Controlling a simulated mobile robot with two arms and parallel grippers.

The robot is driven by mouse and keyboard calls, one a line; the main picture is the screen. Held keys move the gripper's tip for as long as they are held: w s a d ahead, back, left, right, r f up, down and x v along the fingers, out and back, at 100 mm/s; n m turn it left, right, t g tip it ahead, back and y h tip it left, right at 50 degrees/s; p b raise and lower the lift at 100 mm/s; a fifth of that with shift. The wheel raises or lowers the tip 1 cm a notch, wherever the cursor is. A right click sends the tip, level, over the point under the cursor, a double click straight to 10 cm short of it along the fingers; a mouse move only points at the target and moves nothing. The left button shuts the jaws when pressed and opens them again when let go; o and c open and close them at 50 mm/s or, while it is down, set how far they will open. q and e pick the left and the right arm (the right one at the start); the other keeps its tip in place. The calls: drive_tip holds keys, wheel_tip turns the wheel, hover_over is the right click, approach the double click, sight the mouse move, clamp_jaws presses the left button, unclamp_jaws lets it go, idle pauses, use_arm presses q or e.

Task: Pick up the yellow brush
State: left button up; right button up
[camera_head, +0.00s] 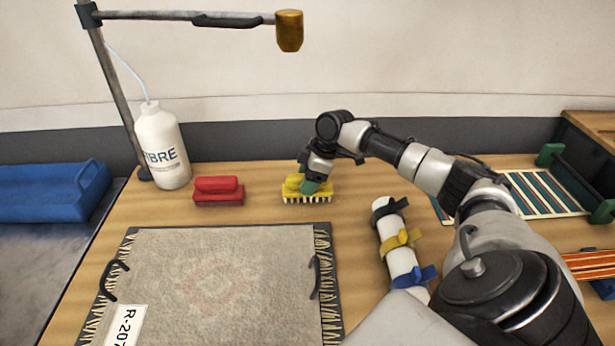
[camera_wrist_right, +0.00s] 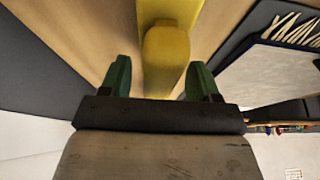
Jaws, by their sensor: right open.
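The yellow brush (camera_head: 318,197) stands bristles down on the wooden table, right of the red brush (camera_head: 218,190) and behind the grey rug. My right gripper (camera_head: 310,186) is at the yellow brush, reaching down over it from above. In the right wrist view the yellow brush (camera_wrist_right: 168,50) runs between the two green fingers of my right gripper (camera_wrist_right: 159,80). The fingers are open, one on each side of its handle, with a visible gap on both sides. My left gripper is not in view.
A fringed rug (camera_head: 215,280) on a dark board lies in front. A white bottle (camera_head: 161,150) and a lamp post (camera_head: 112,75) stand at the left. A rolled white piece with straps (camera_head: 395,235) lies to the right, near my right arm. A blue bin (camera_head: 50,192) is far left.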

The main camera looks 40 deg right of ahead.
drive_tip(key=c, duration=1.1)
drive_tip(key=shift+r+b, duration=0.15)
drive_tip(key=shift+b, duration=0.25)
wheel_tip(320, 180, up, 4)
drive_tip(key=shift+w+r, duration=0.1)
drive_tip(key=shift+s+d+r+b, duration=0.1)
drive_tip(key=shift+s+r+b, duration=0.45)
drive_tip(key=shift+s+r, duration=1)
drive_tip(key=shift+s+r+b, duration=0.55)
drive_tip(key=shift+s+r, duration=0.25)
drive_tip(key=shift+s, duration=1.6)
drive_tip(key=shift+s+d+r+b, duration=0.1)
drive_tip(key=shift+s+r+b, duration=0.45)
drive_tip(key=shift+s+r, duration=1)
drive_tip(key=shift+s+f, duration=0.4)
